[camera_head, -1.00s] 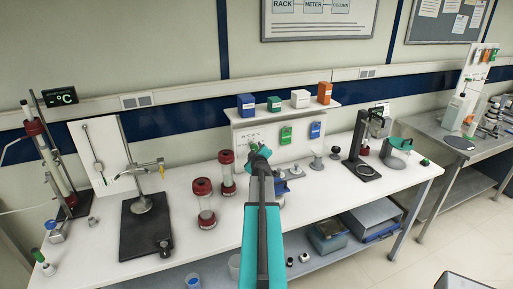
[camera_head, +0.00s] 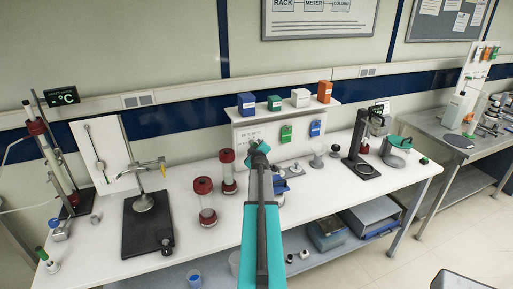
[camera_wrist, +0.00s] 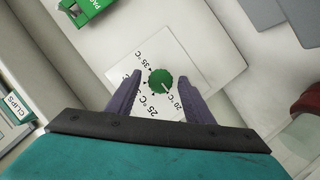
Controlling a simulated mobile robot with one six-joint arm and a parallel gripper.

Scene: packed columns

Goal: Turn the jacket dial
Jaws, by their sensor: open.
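The jacket dial is a round green knob (camera_wrist: 161,81) with a pale pointer mark, on a white plate (camera_wrist: 180,50) printed with temperatures such as 20, 25 and 35 °C. In the wrist view the pointer lies toward the 20 °C mark. My gripper (camera_wrist: 160,76) is open, with one dark finger on each side of the knob. Small gaps show between knob and fingers; I cannot tell how far the tips are from the plate. In the head view my gripper (camera_head: 256,148) is in front of the white panel (camera_head: 240,137), and my arm hides the dial.
A green pack (camera_wrist: 85,10) hangs near the plate. A shelf with boxes (camera_head: 300,98) tops the panel. Red-capped columns (camera_head: 205,200) stand to the left on the bench. A black stand (camera_head: 145,225) and a °C display (camera_head: 63,96) are farther left.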

